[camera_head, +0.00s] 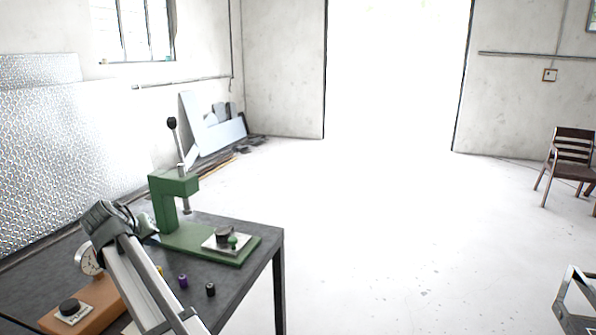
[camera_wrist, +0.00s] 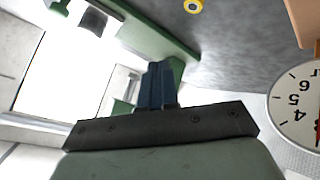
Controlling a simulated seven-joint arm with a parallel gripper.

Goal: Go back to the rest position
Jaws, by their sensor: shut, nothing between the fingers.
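My gripper (camera_wrist: 158,68) shows in the wrist view with its two dark blue fingers shut together and nothing between them. In the head view my arm comes up from the bottom left, and its wrist is just left of the green press (camera_head: 172,210). The fingers are too hidden there to make out. In the wrist view part of the green press (camera_wrist: 165,30) lies beyond the fingers, and a gauge dial (camera_wrist: 298,108) shows at the right edge. I cannot tell the exact gap between my gripper and the press.
The dark table (camera_head: 225,285) holds a brown base (camera_head: 97,300) with a black knob, and a dial gauge (camera_head: 87,261) beside my arm. A purple piece (camera_head: 183,282) and a black piece (camera_head: 210,289) stand before the press. A yellow piece (camera_wrist: 194,6) is partly visible.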

